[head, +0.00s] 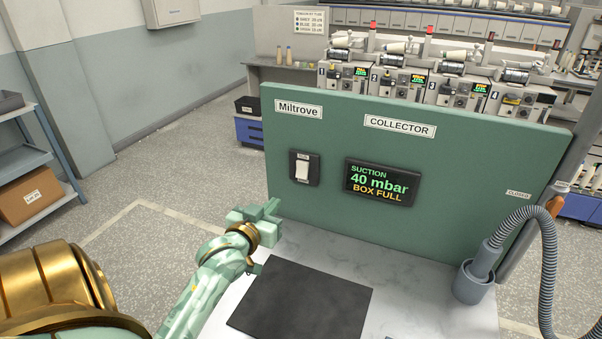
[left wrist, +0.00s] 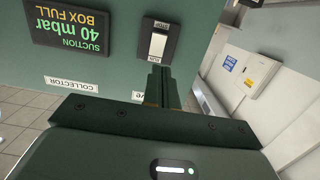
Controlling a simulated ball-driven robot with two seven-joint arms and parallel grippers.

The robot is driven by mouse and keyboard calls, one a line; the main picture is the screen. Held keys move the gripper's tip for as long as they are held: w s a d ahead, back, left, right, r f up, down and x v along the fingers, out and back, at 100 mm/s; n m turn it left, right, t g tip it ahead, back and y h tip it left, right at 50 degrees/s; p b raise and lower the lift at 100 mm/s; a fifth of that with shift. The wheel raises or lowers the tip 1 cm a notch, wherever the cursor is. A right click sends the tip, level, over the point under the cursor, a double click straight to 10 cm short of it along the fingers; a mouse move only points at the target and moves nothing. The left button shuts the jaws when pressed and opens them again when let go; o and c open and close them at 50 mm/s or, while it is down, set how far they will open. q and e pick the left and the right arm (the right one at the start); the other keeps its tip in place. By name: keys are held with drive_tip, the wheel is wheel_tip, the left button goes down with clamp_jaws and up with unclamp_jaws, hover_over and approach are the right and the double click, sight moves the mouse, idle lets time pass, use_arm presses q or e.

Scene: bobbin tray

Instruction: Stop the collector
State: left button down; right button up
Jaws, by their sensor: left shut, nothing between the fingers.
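A green panel (head: 450,165) carries the labels "Miltrove" and "COLLECTOR". On its left side is a white rocker switch (head: 302,169) in a dark frame, with small labels above and below. The display (head: 383,183) reads "SUCTION 40 mbar BOX FULL". My left gripper (head: 271,209) is shut and empty, to the lower left of the switch in the head view. In the left wrist view, the picture is upside down; the shut fingers (left wrist: 159,84) point toward the panel beside the rocker switch (left wrist: 158,45), on its "RUN" side. Contact cannot be told. My right gripper is out of view.
A dark mat (head: 300,298) lies on the pale worktop (head: 428,298) before the panel. A grey hose (head: 549,260) with its port stands at the right. Winding machines (head: 452,94) stand behind the panel. A shelf with a cardboard box (head: 32,197) is at far left.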

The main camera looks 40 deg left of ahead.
use_arm(q)
drive_tip(key=b, duration=0.3)
approach(300, 174)
drive_tip(key=x, duration=0.6)
drive_tip(key=shift+w+a+f, duration=0.1)
drive_tip(key=shift+w+f, duration=0.05)
drive_tip(key=shift+w, duration=0.25)
